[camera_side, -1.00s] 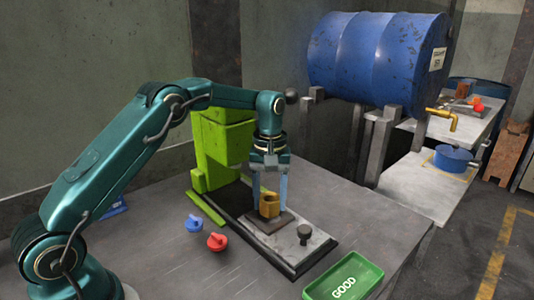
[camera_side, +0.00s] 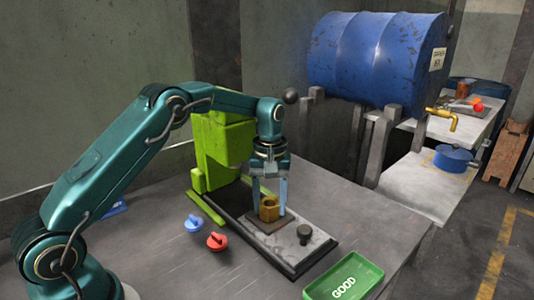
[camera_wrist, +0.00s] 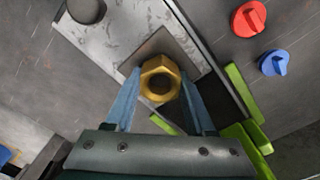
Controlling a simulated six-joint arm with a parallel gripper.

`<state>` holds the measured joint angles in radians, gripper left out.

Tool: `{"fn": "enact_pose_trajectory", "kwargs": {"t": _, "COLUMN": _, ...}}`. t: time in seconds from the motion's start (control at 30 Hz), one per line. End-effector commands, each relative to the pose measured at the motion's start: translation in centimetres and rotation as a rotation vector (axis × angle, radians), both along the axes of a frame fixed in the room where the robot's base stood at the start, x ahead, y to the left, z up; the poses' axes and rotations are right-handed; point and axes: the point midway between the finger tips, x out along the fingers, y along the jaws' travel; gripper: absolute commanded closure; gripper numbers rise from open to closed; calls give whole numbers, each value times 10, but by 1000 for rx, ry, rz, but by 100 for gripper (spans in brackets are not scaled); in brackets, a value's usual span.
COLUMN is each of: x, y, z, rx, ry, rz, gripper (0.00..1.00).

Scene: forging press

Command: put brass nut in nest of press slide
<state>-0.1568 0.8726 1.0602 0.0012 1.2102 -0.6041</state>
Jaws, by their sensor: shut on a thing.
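The brass nut (camera_side: 268,211) is a gold hexagonal ring with a dark hole; it also shows in the wrist view (camera_wrist: 160,65). My gripper (camera_side: 269,208) points down, its two blue fingers shut on the nut from both sides; the fingers also show in the wrist view (camera_wrist: 160,80). The nut is over the darker square nest plate (camera_side: 277,228) on the press slide (camera_side: 310,245). In the side view it appears low at the plate, but I cannot tell whether it touches. The wrist view shows the plate (camera_wrist: 162,43) partly hidden under the nut.
A dark knob (camera_side: 304,233) stands on the slide's front end. The green press (camera_side: 222,140) rises behind my gripper. Blue (camera_side: 194,223) and red (camera_side: 217,241) knobbed parts lie to the left. A green GOOD tray (camera_side: 344,276) is at the front right.

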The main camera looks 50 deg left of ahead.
Motion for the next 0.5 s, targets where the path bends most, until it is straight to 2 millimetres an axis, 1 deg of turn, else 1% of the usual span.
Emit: {"fn": "enact_pose_trajectory", "kwargs": {"t": 0.5, "x": 0, "y": 0, "z": -4, "rx": 0, "ry": -3, "rz": 0, "gripper": 100}}
